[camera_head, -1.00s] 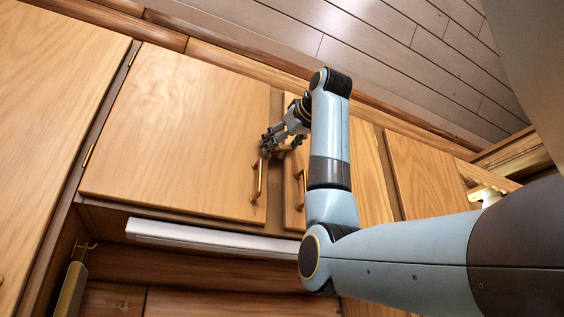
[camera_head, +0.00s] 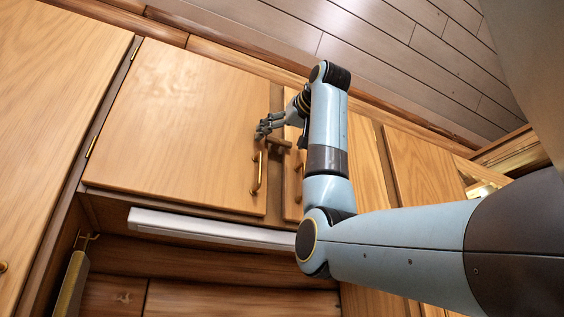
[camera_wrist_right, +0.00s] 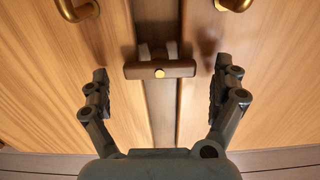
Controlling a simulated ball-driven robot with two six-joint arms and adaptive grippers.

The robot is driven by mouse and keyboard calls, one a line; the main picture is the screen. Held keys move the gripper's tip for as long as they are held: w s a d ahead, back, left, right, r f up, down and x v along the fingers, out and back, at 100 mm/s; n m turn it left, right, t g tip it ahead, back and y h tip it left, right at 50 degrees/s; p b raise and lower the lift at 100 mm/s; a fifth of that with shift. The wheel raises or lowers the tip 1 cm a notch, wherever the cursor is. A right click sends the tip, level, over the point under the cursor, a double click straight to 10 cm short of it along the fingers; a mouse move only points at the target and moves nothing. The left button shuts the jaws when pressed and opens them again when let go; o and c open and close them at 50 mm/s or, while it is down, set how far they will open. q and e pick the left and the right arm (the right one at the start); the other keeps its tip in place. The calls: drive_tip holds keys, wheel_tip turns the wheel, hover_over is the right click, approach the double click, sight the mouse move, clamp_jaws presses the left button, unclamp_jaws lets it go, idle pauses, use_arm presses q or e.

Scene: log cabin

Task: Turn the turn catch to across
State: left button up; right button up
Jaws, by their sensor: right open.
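My right gripper (camera_wrist_right: 161,77) is open and empty, one finger on each side of the catch, with a gap to both ends. In the head view the right gripper (camera_head: 262,130) is just up-left of the catch. My left gripper is out of view.
The left door (camera_head: 175,130) and right door (camera_head: 293,175) look closed. Brass handles hang on both, the left one (camera_head: 257,174) close below the gripper. A white light bar (camera_head: 210,229) runs under the cabinet. A brass-hooked object (camera_head: 72,280) hangs at lower left.

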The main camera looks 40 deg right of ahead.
drive_tip(key=shift+s, duration=0.1)
drive_tip(key=v, duration=0.7)
drive_tip(key=shift+s, duration=0.1)
idle(0.5)
